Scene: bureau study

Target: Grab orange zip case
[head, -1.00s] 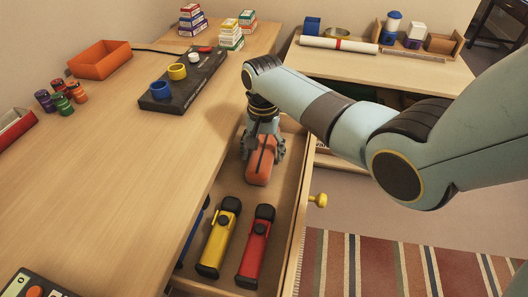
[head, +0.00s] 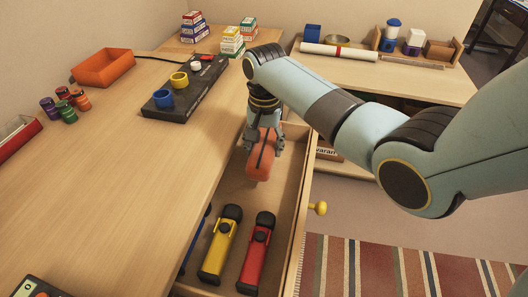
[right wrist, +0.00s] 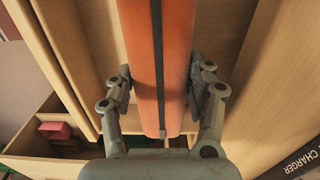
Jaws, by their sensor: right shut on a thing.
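The orange zip case (head: 262,163) has a dark zip line along its middle. It is over the back part of the open drawer (head: 233,193). My right gripper (head: 263,138) comes down from above and is shut on the case, a finger on each side. In the right wrist view the orange zip case (right wrist: 158,60) runs up the picture between the fingers of the right gripper (right wrist: 160,100). The case appears raised a little above the drawer floor. My left gripper is not in view.
A yellow flashlight (head: 219,247) and a red flashlight (head: 257,252) lie in the front of the drawer, with a blue item partly hidden at left. The desk (head: 110,190) beside it holds a black charger strip (head: 170,103) and an orange tray (head: 103,68).

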